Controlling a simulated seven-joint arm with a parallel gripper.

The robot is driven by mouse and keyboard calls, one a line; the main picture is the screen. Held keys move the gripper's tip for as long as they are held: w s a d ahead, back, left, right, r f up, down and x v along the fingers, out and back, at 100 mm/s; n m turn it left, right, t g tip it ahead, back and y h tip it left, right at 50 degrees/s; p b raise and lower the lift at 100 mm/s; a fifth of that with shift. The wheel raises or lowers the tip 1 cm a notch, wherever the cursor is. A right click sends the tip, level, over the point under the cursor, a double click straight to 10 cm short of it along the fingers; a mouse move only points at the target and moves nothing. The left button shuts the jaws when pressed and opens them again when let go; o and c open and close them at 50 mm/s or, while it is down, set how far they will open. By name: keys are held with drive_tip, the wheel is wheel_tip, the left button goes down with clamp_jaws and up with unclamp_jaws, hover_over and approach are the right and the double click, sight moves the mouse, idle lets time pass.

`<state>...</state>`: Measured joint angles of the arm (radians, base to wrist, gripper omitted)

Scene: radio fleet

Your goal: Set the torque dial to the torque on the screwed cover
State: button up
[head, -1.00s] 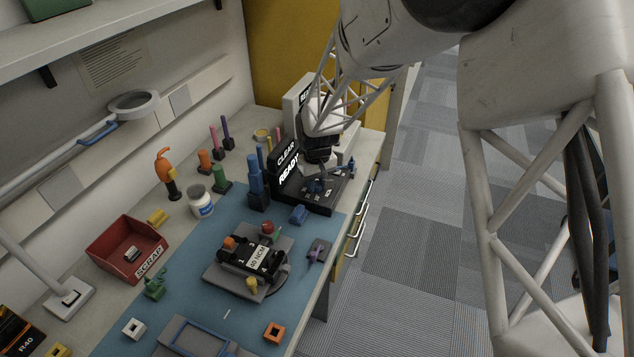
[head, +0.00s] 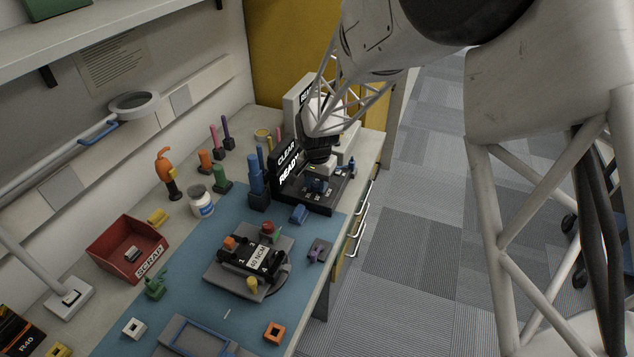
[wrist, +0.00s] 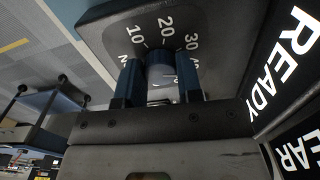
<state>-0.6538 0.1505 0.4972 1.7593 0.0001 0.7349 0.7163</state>
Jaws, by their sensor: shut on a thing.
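The torque dial (wrist: 160,72) is a dark blue-grey knob on a black panel (wrist: 110,24), which also shows in the head view (head: 322,207). The panel carries white numbers 10, 20 and 30, with another mark partly hidden at the right. My gripper (wrist: 160,80) is shut on the dial, one blue finger on each side. In the head view my gripper (head: 317,184) is at the panel, too small to read the dial's setting. The screwed cover (head: 240,251) is a black block on a grey base on the blue mat, with a white label reading 40 NCM.
A black sign (head: 287,163) reading CLEAR and READY stands beside the panel. The bench's right edge is close to the panel.

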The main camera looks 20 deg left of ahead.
sight(317, 184)
drive_tip(key=shift+m, duration=0.6)
drive_tip(key=o, duration=0.9)
drive_tip(key=shift+r, duration=0.1)
drive_tip(key=shift+r, duration=3.85)
